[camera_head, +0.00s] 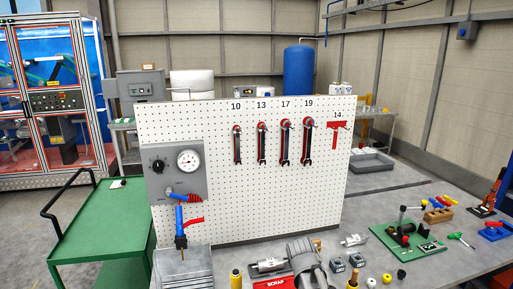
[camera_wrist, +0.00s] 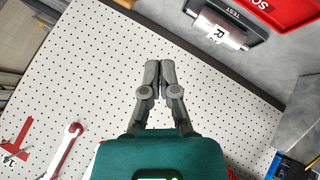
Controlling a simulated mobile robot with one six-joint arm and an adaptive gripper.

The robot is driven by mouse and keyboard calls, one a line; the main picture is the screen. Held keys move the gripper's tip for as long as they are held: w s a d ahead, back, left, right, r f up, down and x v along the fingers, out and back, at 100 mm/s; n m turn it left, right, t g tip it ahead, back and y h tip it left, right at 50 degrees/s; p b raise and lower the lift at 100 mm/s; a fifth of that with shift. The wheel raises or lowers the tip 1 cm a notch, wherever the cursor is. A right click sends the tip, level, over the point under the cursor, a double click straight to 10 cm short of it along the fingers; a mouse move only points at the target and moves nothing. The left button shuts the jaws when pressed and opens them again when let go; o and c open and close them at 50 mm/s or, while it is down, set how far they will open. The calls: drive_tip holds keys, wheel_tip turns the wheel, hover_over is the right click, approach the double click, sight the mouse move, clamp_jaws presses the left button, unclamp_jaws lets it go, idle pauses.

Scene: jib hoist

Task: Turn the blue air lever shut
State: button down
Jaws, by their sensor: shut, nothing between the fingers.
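A short blue lever (camera_head: 176,194) sits low on the grey panel (camera_head: 158,178) at the left of the pegboard. It lies nearly level, slightly tilted, beside a red coiled hose (camera_head: 188,198). In the wrist view my gripper (camera_wrist: 159,66) is shut and empty, its fingertips together in front of the white pegboard (camera_wrist: 205,100). The lever cannot be made out in the wrist view. A blue piece (camera_wrist: 285,168) shows at its lower right corner, but I cannot tell what it is. I cannot make out the gripper in the head view.
The panel also has a black knob (camera_head: 158,165) and a gauge (camera_head: 189,160). Below it stands a blue tool (camera_head: 180,222) with a red handle (camera_head: 194,221) over a grey block (camera_head: 183,268). Wrenches hang at the middle. A red scrap tray (camera_head: 273,283) lies in front.

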drive_tip(key=s+d+f+m+g+y, duration=0.1)
drive_tip(key=s+f+m+g, duration=0.1)
drive_tip(key=s, duration=0.7)
drive_tip(key=s+f+m+g+y, duration=0.1)
drive_tip(key=s+f+m+g, duration=0.2)
drive_tip(key=s+g, duration=0.3)
drive_tip(key=s+m, duration=0.1)
drive_tip(key=s, duration=0.3)
drive_tip(key=shift+d+f+m+g, duration=0.25)
drive_tip(key=shift+d+m+g, duration=0.1)
drive_tip(key=shift+m+g, duration=0.05)
drive_tip(key=shift+w, duration=0.1)
